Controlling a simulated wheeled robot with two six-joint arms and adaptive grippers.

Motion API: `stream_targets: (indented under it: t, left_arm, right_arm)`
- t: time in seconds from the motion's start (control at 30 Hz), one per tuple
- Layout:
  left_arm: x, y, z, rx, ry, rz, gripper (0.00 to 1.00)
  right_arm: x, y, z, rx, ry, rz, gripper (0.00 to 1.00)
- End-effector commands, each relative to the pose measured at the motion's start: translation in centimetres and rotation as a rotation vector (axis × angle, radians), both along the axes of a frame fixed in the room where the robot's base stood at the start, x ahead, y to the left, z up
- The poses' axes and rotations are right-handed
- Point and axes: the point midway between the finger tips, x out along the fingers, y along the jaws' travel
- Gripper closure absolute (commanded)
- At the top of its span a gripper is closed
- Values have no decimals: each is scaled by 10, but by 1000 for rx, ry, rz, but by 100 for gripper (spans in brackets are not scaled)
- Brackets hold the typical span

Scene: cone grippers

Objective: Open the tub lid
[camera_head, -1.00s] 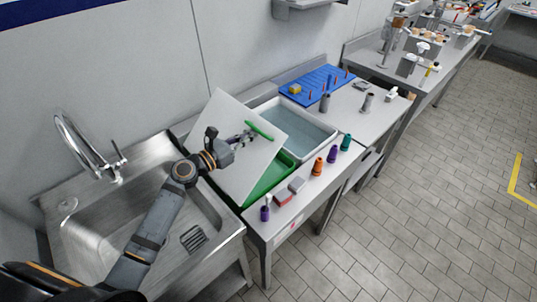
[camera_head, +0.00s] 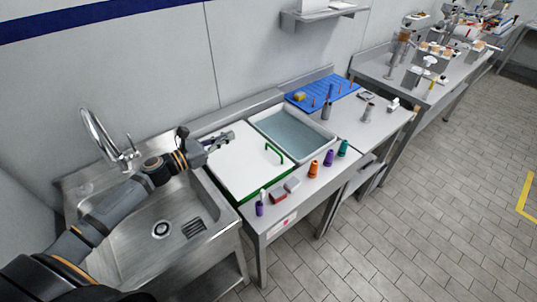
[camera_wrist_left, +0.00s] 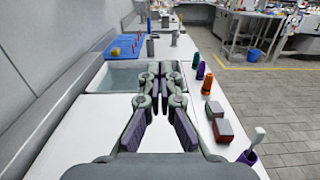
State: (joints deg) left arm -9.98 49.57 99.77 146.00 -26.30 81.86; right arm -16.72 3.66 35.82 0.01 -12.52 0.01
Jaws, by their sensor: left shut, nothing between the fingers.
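The tub lid (camera_head: 238,170) is a white square panel with a green handle (camera_head: 275,153) near its right edge. It lies flat over the green tub (camera_head: 266,190), whose green edge shows along the front. The tub's inside is hidden. My left gripper (camera_head: 230,136) is shut and empty above the back part of the lid, apart from the handle. My right gripper is not in view.
A metal sink (camera_head: 155,235) with a tap is at left. A water-filled tray (camera_head: 292,133) stands right of the tub. Orange, purple and teal cones (camera_head: 329,158), a red-grey block (camera_head: 278,197) and a purple holder (camera_head: 260,208) line the front. A blue pegboard (camera_head: 322,94) is behind.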

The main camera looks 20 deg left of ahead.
Motion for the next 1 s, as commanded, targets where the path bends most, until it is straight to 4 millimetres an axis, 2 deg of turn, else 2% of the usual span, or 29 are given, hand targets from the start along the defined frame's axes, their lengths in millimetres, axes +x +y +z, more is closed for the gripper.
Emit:
stream_targets:
  t: [0.4, 0.83, 1.0]
  left_arm:
    - [0, 0, 0, -1, 0, -1, 100]
    - [0, -1, 0, -1, 0, -1, 100]
    - [0, -15, -4, -4, -1, -3, 100]
  right_arm:
    - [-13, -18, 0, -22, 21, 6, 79]
    - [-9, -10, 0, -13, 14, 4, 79]
    - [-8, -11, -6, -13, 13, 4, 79]
